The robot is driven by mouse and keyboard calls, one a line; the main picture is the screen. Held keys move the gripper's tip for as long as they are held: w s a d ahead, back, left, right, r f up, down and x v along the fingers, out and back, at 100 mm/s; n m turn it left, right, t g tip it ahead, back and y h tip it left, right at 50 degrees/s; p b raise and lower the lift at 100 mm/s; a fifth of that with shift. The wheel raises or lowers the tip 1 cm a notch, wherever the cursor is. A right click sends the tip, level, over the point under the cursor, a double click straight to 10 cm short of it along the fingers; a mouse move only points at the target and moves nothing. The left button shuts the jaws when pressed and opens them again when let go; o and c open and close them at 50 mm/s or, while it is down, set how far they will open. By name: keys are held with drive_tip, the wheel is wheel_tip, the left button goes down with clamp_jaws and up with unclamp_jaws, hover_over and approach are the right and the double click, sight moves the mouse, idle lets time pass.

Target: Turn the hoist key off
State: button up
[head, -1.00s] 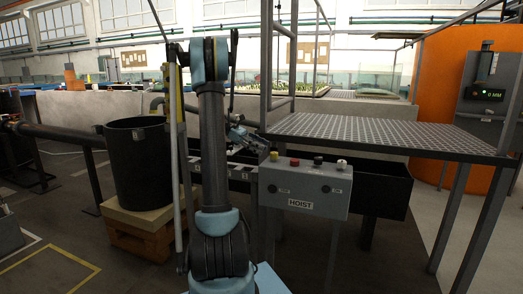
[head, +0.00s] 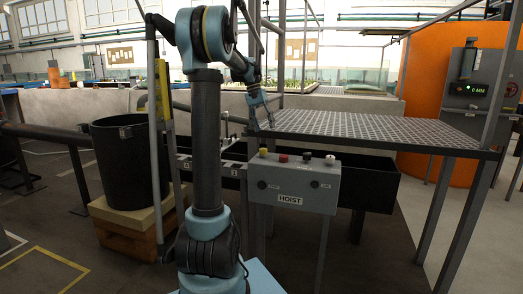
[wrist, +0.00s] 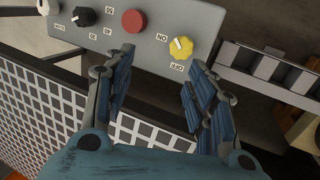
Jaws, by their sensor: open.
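The grey hoist box (head: 295,183) carries a "HOIST" label and a row of controls along its top. The yellow key knob (wrist: 181,47) is nearest the right in the wrist view, between small ON and OFF labels; its white mark slants toward the upper left, on the ON side. The knob is at the box's left end in the head view (head: 263,151). My gripper (wrist: 160,62) is open and empty, its blue-padded fingers apart, with the knob beyond the right finger's tip. In the head view my gripper (head: 264,120) hangs above the box's left end, apart from it.
A red button (wrist: 134,20), a black knob (wrist: 84,16) and a white knob (wrist: 43,6) share the panel. A grated platform (head: 370,128) stands behind the box, close to my gripper. A black bin (head: 130,165) stands at the left.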

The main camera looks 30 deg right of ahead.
sight(263, 149)
wheel_tip(263, 149, up, 6)
drive_tip(key=s+r+m+t+y, duration=0.1)
drive_tip(key=m+t+y, duration=0.15)
drive_tip(key=m, duration=0.45)
drive_tip(key=shift+t+h, duration=0.25)
drive_tip(key=shift+h, duration=0.1)
drive_tip(key=f, duration=1.7)
drive_tip(key=shift+a+f, duration=0.4)
drive_tip(key=shift+c, duration=0.2)
drive_tip(key=c, duration=1)
drive_tip(key=shift+a, duration=0.2)
drive_tip(key=shift+d, duration=0.1)
